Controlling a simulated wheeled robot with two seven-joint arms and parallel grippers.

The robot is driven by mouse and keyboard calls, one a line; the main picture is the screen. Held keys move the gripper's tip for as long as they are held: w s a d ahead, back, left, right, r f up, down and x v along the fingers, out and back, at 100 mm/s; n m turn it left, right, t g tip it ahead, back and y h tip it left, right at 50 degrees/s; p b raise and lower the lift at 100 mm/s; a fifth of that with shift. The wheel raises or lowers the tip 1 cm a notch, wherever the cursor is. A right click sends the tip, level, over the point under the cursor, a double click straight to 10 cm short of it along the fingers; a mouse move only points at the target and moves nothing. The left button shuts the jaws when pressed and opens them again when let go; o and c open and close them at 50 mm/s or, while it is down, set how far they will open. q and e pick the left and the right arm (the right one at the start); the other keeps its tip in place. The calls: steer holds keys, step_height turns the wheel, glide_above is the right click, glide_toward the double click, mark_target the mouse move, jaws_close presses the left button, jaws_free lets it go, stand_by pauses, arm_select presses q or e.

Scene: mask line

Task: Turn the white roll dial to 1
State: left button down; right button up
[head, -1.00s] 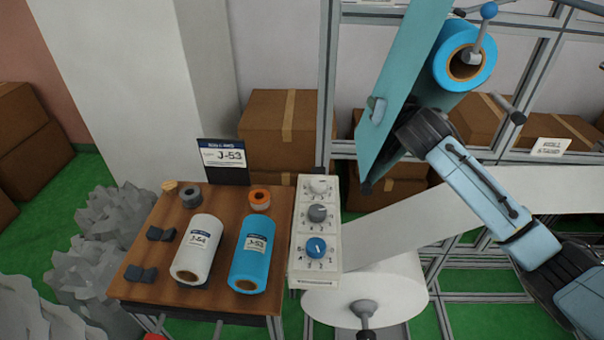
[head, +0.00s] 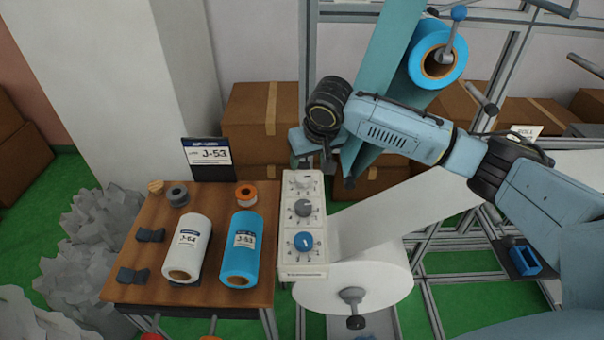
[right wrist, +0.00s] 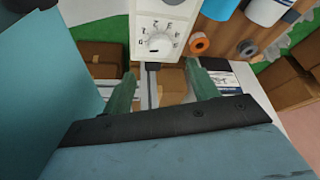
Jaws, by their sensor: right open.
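The white roll dial (head: 304,181) is the top knob on a pale control panel (head: 288,262), above a grey dial (head: 304,208) and a blue dial (head: 303,242). In the right wrist view the white dial (right wrist: 158,43) shows with a ring of marks around it; I cannot surely read its setting. My right gripper (head: 318,152) is just behind the panel's top end, partly hidden by its own wrist. In the right wrist view the gripper (right wrist: 160,80) is open, its two green fingers apart and empty, with the white dial beyond them. My left gripper is not in view.
A wooden table (head: 215,297) left of the panel holds a white roll (head: 187,250), a blue roll (head: 240,255) and small tape rolls. A J-53 sign (head: 209,154) stands behind. A teal film sheet (head: 385,60) hangs close to my right arm. A large white roll (head: 385,285) lies right of the panel.

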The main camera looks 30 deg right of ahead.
mark_target(303, 177)
steer(key=x, duration=0.9)
steer(key=c, duration=1)
steer(key=shift+a+m+p, duration=0.1)
steer(key=shift+m+p, duration=0.4)
steer(key=shift+p, duration=0.25)
steer(key=m+h+p, duration=0.1)
steer(key=m+p, duration=0.1)
steer(key=p, duration=0.1)
steer(key=shift+a+r+m+p, duration=0.1)
steer(key=shift+m+p, duration=0.2)
steer(key=shift+m, duration=0.1)
steer(key=shift+m+g+h+p, duration=0.3)
steer(key=shift+m+h+p, duration=0.3)
steer(key=shift+m+p, duration=0.3)
steer(key=shift+w+m+g+h, duration=0.1)
steer(key=shift+m+g+h, duration=0.2)
steer(key=shift+m, duration=0.7)
